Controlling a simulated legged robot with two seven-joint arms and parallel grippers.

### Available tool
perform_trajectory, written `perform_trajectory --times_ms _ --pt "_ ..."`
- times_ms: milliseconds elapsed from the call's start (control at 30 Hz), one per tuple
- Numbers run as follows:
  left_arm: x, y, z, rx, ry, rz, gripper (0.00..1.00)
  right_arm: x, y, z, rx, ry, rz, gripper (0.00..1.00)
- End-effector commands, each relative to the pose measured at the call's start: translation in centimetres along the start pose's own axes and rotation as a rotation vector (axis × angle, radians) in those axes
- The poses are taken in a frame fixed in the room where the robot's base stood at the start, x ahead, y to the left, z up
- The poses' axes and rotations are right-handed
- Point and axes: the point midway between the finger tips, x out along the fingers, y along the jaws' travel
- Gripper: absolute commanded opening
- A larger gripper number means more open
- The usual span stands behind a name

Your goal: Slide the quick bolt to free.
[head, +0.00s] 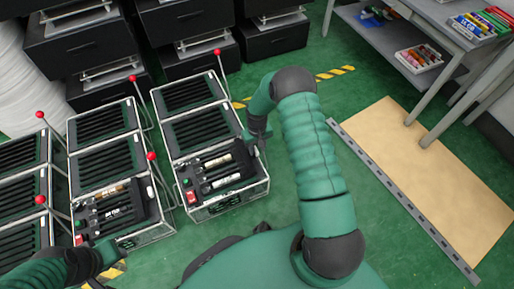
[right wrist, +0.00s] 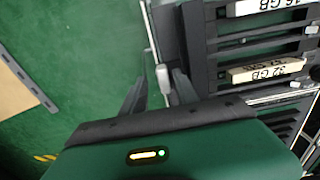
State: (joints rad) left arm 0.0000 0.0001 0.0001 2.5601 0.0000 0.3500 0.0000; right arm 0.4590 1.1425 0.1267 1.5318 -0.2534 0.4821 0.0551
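The nearest unit to my right arm is a wire-framed rack (head: 199,140) with dark slots and labelled modules at its front. In the right wrist view a pale grey knob (right wrist: 164,78) on a thin rod stands at the rack's side; it may be the quick bolt, but I cannot tell for sure. My right gripper (right wrist: 158,84) is open, with one dark finger on each side of the knob and gaps visible. In the head view my right gripper (head: 258,146) is at the rack's right edge. My left gripper (head: 108,252) is low at the left; its fingers are unclear.
More racks stand to the left, including a middle rack (head: 105,170). Levers with red balls (head: 217,52) rise beside them. Black drawers (head: 75,45) stand behind. A grey table (head: 440,20) and a tan board (head: 430,180) are on the right. Green floor between is clear.

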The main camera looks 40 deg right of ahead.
Motion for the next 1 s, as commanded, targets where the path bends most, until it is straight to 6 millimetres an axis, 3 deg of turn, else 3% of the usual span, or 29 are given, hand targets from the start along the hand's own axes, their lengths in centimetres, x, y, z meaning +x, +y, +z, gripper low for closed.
perform_trajectory --times_ms 167,600,767,1000 --pt "-1.3 0.0 -0.3 0.0 0.0 0.0 0.36 -2.0 0.0 -0.1 0.0 0.001 0.0 0.36" --pt "-7.9 0.0 -1.9 0.0 0.0 0.0 0.36 -14.2 0.1 -0.1 0.0 0.001 0.0 0.36" --pt "-8.7 0.0 -2.1 0.0 0.0 0.0 0.36 -16.3 0.1 0.0 0.001 -0.002 -0.001 0.36" --pt "-8.7 0.0 -2.1 0.0 0.0 0.0 0.36 -16.6 0.1 0.0 0.0 -0.002 -0.001 0.36"
